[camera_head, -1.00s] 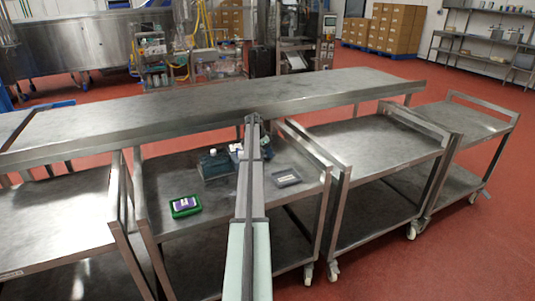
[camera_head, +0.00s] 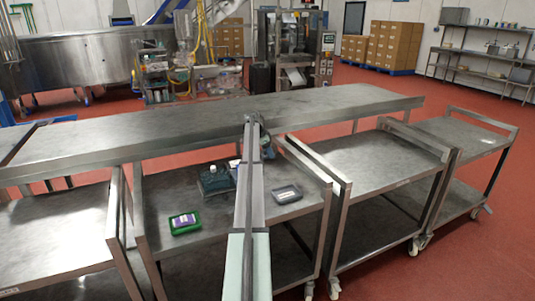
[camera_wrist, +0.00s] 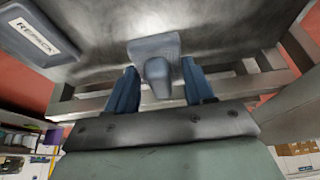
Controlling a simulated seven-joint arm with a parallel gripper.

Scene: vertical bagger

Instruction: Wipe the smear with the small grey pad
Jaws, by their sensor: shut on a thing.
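My gripper (camera_wrist: 158,70) has its two blue fingers on either side of the raised grip of the small grey pad (camera_wrist: 152,47). It is shut on that grip. The pad's flat base faces the steel surface beyond; I cannot tell whether it touches. In the head view my arm reaches over the middle cart, and the gripper end (camera_head: 267,149) is mostly hidden behind it. I cannot make out the smear clearly in either view.
A grey tray (camera_head: 286,194) lies on the middle cart (camera_head: 205,232); the wrist view shows a tray marked REPACK (camera_wrist: 38,35). A green-rimmed tray (camera_head: 185,222) and a dark caddy (camera_head: 216,179) stand left of my arm. A long steel table (camera_head: 330,103) runs behind.

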